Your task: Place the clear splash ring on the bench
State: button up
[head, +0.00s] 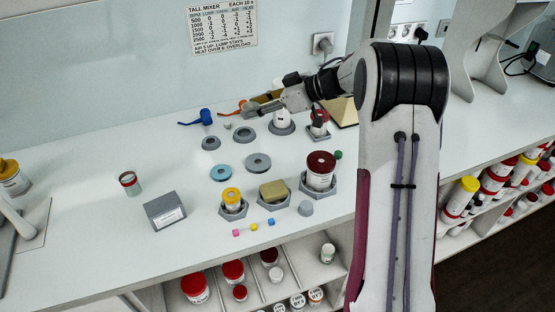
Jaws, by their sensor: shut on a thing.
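My gripper (250,112) is over the back of the bench (100,235), left of a white-topped container (281,117) on a grey base. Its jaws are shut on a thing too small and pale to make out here. I cannot pick out the clear splash ring anywhere in this view. An orange item (241,107) and a tan one (263,98) show just behind the gripper; I cannot tell whether they touch it.
Grey rings (243,134) lie below the gripper. A blue scoop (205,116), a blue disc (221,173) and a grey disc (257,163) are nearby. The bench's left middle is mostly clear.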

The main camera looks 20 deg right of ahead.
send_over(304, 155)
notch_tip(304, 155, down, 3)
jog(key=shift+f, duration=0.2)
jog(key=shift+f, duration=3.1)
jog(key=shift+f, duration=1.9)
jog(key=shift+f, duration=0.15)
jog(key=o, duration=0.8)
